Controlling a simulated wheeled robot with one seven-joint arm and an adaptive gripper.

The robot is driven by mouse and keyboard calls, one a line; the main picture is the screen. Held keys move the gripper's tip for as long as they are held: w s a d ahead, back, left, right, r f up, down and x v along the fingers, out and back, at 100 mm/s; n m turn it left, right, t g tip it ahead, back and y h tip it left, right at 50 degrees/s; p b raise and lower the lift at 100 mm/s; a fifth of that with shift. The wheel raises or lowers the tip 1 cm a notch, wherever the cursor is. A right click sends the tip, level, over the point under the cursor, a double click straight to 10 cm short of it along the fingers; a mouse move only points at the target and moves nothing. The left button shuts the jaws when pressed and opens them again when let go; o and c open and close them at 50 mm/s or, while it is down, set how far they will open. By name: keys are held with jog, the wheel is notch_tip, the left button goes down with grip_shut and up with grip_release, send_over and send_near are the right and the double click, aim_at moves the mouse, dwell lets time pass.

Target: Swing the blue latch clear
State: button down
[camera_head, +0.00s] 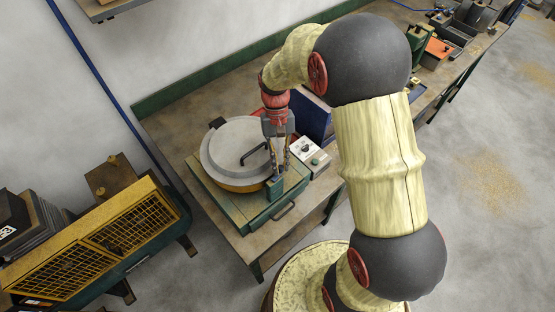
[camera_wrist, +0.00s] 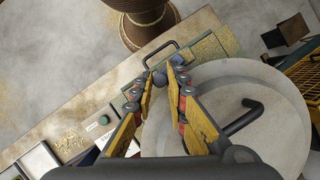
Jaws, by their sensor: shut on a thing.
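The blue latch (camera_head: 274,188) is at the front edge of a round grey lid (camera_head: 231,144) with a dark bar handle, on a green-framed machine. My gripper (camera_head: 277,173) reaches down from above at the lid's front right edge and is shut on the latch's upper part. In the wrist view the fingertips (camera_wrist: 163,68) close around the blue-grey latch (camera_wrist: 159,80), which they partly hide. The lid (camera_wrist: 270,115) lies flat to the right of the fingers there. I cannot tell how far the latch is turned.
A control box (camera_head: 309,154) with a dial stands right of the lid. A drawer handle (camera_head: 284,211) juts from the machine's front. A yellow mesh cage (camera_head: 122,236) stands at left. Tools and boxes line the bench (camera_head: 176,119) at the back right.

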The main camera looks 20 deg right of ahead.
jog(key=shift+s+d+m+y+p, duration=0.15)
jog(key=shift+s+m+y+p, duration=0.1)
jog(key=shift+m, duration=0.45)
jog(key=shift+s+d+m+y+p, duration=0.15)
jog(key=shift+m+y, duration=0.1)
jog(key=shift+m, duration=0.45)
jog(key=c, duration=1.8)
grip_release()
jog(key=shift+o, duration=0.2)
jog(key=v, duration=1.2)
jog(key=shift+s, duration=0.1)
